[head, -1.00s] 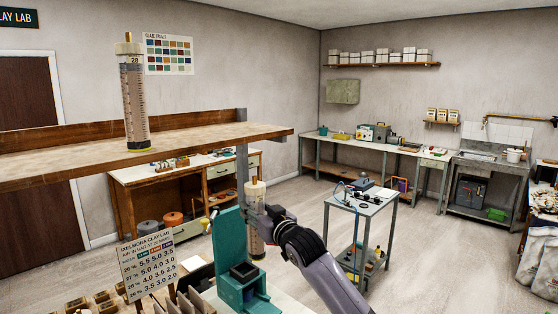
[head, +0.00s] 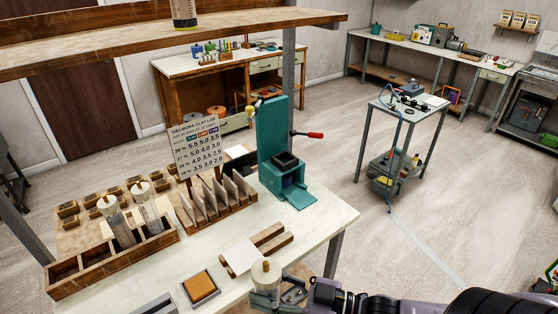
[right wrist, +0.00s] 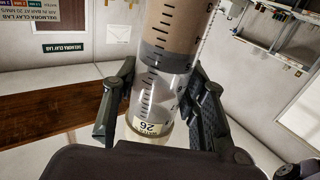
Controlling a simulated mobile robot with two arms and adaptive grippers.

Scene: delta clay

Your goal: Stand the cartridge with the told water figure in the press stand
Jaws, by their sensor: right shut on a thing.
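My right gripper (head: 268,297) is shut on a clear cartridge (head: 265,270) with a cream cap, low at the front of the bench. In the right wrist view this cartridge (right wrist: 165,70) sits between both fingers; its label reads 26 and it holds brownish clay. The teal press stand (head: 272,130), with a red-tipped lever, stands farther back, apart from the gripper; its dark socket looks empty. Two more cartridges (head: 117,222) (head: 149,207) stand tilted in a wooden rack (head: 62,285), their labels unreadable. Another cartridge (head: 184,12) is on the upper shelf, cut off. My left gripper is out of view.
A chart sign (head: 196,145) with percentage rows stands left of the press. A slotted wooden holder (head: 222,208), a wooden cradle with a white card (head: 241,256) and an orange-topped tray (head: 200,287) occupy the bench. The shelf (head: 240,37) overhangs the back.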

